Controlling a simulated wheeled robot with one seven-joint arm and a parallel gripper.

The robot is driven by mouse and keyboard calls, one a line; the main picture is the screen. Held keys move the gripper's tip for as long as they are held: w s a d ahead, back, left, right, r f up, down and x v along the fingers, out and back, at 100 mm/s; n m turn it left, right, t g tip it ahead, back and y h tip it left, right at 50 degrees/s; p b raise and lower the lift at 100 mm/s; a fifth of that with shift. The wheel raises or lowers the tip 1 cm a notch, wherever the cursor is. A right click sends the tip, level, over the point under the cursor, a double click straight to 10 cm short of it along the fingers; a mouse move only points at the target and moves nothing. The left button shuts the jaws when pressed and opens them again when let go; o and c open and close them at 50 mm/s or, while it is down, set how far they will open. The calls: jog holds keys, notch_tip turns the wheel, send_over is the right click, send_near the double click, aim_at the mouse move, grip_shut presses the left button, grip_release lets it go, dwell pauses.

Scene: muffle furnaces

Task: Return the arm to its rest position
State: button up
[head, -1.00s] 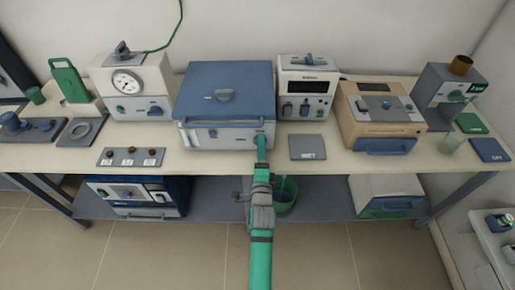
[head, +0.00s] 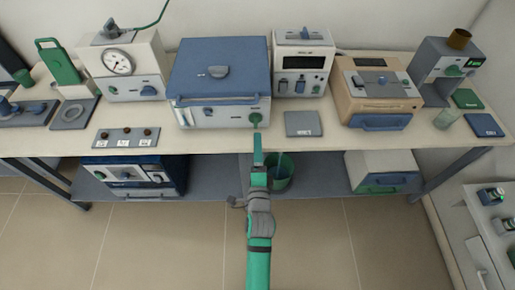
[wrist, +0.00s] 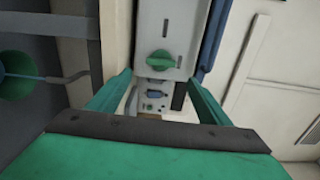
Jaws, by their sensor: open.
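My arm stretches up the middle of the head view in green and grey. My gripper (head: 257,140) is at the table's front edge, just below the front of the blue-lidded furnace (head: 220,78). The furnace's green knob (head: 254,119) shows just beyond the fingertips, with a small gap. In the wrist view my gripper (wrist: 158,82) has its two green fingers spread apart with nothing held between them. The green knob (wrist: 160,61) appears ahead between the fingers, on the pale furnace front.
A grey plate (head: 303,124) lies right of the furnace on the table. A switch panel (head: 126,138) lies to its left. A green bucket (head: 280,172) stands on the lower shelf behind my arm. The floor in front is clear.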

dwell(0.5)
jog(key=s+f+n+g, duration=0.15)
jog(key=s+n, duration=0.25)
jog(key=s, duration=0.6)
jog(key=s+a+f+n, duration=0.15)
jog(key=s+n, duration=0.25)
jog(key=s, duration=0.5)
jog(key=s+f+n+g, duration=0.15)
jog(key=s+n, duration=0.25)
jog(key=s, duration=0.6)
jog(key=s+r+n, duration=0.3)
jog(key=s+n, duration=0.3)
jog(key=s, duration=0.3)
jog(key=shift+d+r, duration=0.15)
jog(key=shift+r, duration=0.15)
dwell(3.1)
